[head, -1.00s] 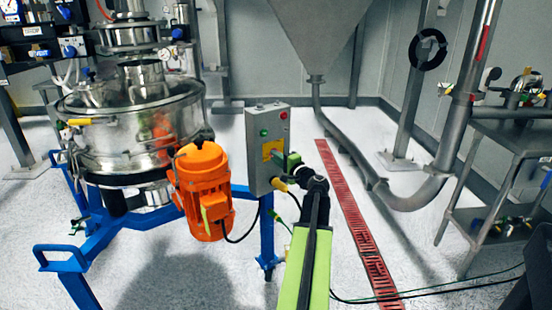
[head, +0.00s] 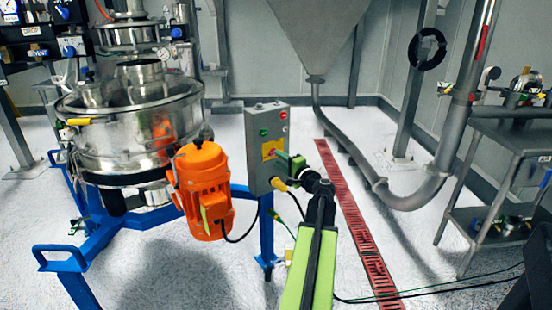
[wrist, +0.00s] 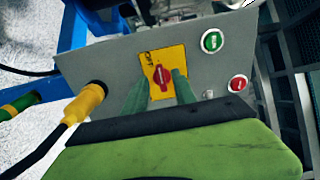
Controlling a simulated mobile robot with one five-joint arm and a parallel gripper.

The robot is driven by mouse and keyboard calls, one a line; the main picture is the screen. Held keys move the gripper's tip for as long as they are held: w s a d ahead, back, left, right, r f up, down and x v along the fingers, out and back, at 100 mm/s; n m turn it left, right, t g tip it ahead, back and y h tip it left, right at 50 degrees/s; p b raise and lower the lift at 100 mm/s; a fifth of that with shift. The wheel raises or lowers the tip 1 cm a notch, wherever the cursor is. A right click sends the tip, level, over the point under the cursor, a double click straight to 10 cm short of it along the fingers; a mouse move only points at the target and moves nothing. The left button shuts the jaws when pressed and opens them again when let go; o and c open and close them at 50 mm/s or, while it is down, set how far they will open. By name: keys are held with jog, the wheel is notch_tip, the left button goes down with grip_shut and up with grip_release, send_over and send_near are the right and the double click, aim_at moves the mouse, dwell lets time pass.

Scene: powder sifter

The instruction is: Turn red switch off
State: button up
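The red switch (wrist: 162,77) is a small rotary knob on a yellow plate (wrist: 176,56) on the front of a grey control box. Its handle stands roughly upright in the wrist view. The box (head: 254,150) and its yellow plate also show in the head view. My gripper (wrist: 160,88) is open, with one green finger on each side of the switch and a gap between them. I cannot tell whether either finger touches the knob. In the head view my gripper (head: 290,163) is at the box front, partly covering the plate.
A green button (wrist: 212,41) and a red button (wrist: 238,83) sit right of the switch. A yellow cable plug (wrist: 90,98) sticks out on the left. An orange motor (head: 203,190) and a steel sifter (head: 135,130) stand left of the box.

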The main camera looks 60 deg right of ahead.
jog(key=v, duration=1.4)
jog(key=shift+s, duration=0.3)
